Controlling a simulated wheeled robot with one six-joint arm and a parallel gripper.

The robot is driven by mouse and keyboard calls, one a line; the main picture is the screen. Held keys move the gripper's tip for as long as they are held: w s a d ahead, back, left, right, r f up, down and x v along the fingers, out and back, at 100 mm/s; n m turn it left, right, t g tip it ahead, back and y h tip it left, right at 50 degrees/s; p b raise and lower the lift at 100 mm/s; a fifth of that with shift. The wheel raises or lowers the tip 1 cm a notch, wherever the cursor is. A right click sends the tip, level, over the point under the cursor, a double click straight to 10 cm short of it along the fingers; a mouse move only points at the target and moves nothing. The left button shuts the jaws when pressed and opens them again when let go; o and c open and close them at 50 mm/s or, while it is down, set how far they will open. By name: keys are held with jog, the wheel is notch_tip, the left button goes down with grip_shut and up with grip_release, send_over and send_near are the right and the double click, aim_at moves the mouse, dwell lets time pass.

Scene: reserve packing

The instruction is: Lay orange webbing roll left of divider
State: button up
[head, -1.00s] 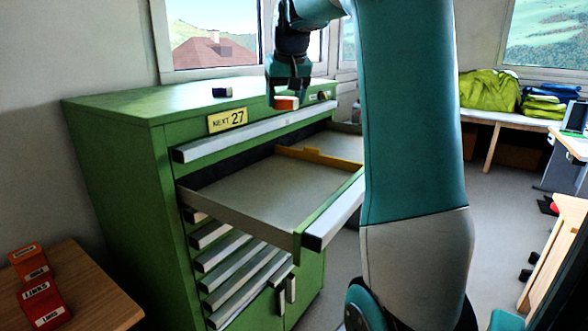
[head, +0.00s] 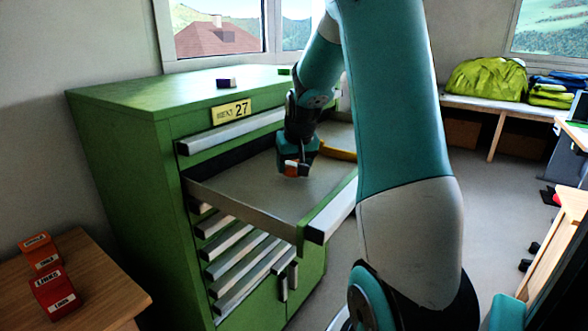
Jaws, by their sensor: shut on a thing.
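My gripper (head: 296,168) is shut on the orange webbing roll (head: 291,168), a small orange and pale piece mostly covered by the fingers. It is over the left part of the open drawer (head: 235,195), low above its grey floor; I cannot tell whether the roll touches the floor. The yellow-orange divider (head: 341,153) crosses the drawer to the right of my gripper, and my arm hides most of it. The drawer floor left of the divider looks bare. The section right of the divider is largely behind my arm.
The green cabinet (head: 130,180) has several shut drawers below the open one. A small dark blue and white item (head: 226,83) lies on its top. Red boxes (head: 55,290) stand on a wooden table (head: 100,295) at lower left. A bench (head: 490,104) holds bags at back right.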

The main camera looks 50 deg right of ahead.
jog(key=shift+f, duration=1.15)
jog(key=shift+f, duration=0.15)
jog(key=o, duration=0.9)
